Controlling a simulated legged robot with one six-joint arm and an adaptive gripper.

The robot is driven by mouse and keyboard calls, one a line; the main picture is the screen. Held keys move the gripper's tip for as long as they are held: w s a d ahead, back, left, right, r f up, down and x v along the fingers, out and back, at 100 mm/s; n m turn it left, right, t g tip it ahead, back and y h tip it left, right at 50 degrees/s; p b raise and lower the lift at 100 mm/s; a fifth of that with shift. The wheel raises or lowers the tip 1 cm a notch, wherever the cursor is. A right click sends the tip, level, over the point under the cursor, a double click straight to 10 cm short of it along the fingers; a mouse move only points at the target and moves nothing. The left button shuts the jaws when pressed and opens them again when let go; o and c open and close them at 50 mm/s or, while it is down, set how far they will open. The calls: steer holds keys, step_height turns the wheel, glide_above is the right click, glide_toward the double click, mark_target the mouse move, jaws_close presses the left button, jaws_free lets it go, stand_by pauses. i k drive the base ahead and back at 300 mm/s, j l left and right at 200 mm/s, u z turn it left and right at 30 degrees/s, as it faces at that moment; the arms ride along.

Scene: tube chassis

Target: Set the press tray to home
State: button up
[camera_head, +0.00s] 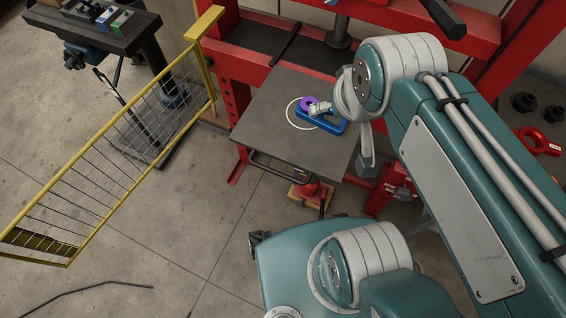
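The press tray (262,133) is a dark grey flat plate standing out from the front of the red press (235,60). A dark bar handle (284,171) runs along its near edge. A white ring mark (289,115) is on the plate. A blue fixture (332,125) with a purple ring (310,104) and a pale metal part sits on or next to that mark. My arm reaches over the right of the tray, and its wrist hides part of the plate. My gripper's fingers cannot be made out.
A yellow mesh gate (120,120) stands open at the left. A bench (108,30) with small coloured blocks is behind it. A red jack-like part (311,187) is under the tray. A red tool (538,142) is at the right. A dark rod (85,290) lies on open floor.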

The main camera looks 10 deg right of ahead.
mark_target(270, 126)
steer(key=k+l, duration=0.2)
steer(key=k, duration=0.35)
steer(key=k+l, duration=0.2)
steer(key=k, duration=0.35)
steer(key=l+u, duration=0.05)
